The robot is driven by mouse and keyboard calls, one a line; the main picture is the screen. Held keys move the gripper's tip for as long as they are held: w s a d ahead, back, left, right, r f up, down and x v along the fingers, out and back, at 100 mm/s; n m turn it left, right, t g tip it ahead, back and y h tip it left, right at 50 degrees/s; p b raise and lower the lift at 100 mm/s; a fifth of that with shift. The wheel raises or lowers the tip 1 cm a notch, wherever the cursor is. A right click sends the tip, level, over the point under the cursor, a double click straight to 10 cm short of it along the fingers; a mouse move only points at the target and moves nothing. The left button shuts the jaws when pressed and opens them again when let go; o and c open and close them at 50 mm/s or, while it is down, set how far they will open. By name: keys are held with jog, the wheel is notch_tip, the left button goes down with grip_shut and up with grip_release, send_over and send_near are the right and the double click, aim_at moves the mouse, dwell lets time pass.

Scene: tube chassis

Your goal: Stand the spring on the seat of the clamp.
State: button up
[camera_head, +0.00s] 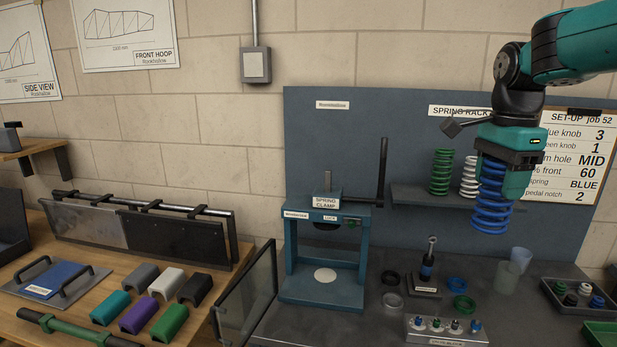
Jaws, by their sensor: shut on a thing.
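My gripper (508,172) is at the right in the head view, shut on the blue spring (491,216). The spring hangs upright below the jaws, in front of the spring rack. Its top part is partly hidden by the gripper. The blue spring clamp (281,264) stands on the bench left of the gripper, with a label and a tall dark lever at its right. Its seat (325,275) is a pale round disc on the base, and it is bare. The spring is well to the right of the seat and higher.
A green spring (441,172) and a white spring (468,177) stand on the rack shelf (410,197). A clear hinged guard (247,295) stands open at the clamp's left. Rings, a small dark stand (426,282), translucent cups (507,275) and a knob block (444,330) occupy the bench to the clamp's right.

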jog(key=f+n, duration=0.1)
jog(key=f, duration=0.4)
jog(key=w+f+n, duration=0.1)
jog(key=f+n, duration=0.1)
jog(key=f, duration=0.3)
jog(key=f+n+b, duration=0.1)
jog(key=f+n, duration=0.1)
jog(key=f, duration=0.3)
jog(key=shift+w+a+f, duration=0.25)
jog(key=shift+w+a, duration=0.1)
jog(key=f+n, duration=0.1)
jog(key=f, duration=0.2)
jog(key=s+f+n, duration=0.1)
jog(key=f, duration=0.2)
jog(key=f+n+b, duration=0.1)
jog(key=f, duration=0.2)
jog(key=shift+s+a, duration=0.15)
jog(key=shift+a, duration=0.1)
notch_tip(320, 180, down, 8)
jog(key=s+n, duration=0.2)
jog(key=n, duration=0.1)
jog(key=shift+s+a+n, duration=0.3)
jog(key=shift+s, duration=0.05)
jog(key=s+f+n+b, duration=0.1)
jog(key=s+f+n, duration=0.4)
jog(key=f, duration=0.4)
jog(key=shift+s+a, duration=0.3)
jog(key=shift+s, duration=0.15)
jog(key=shift+d, duration=0.1)
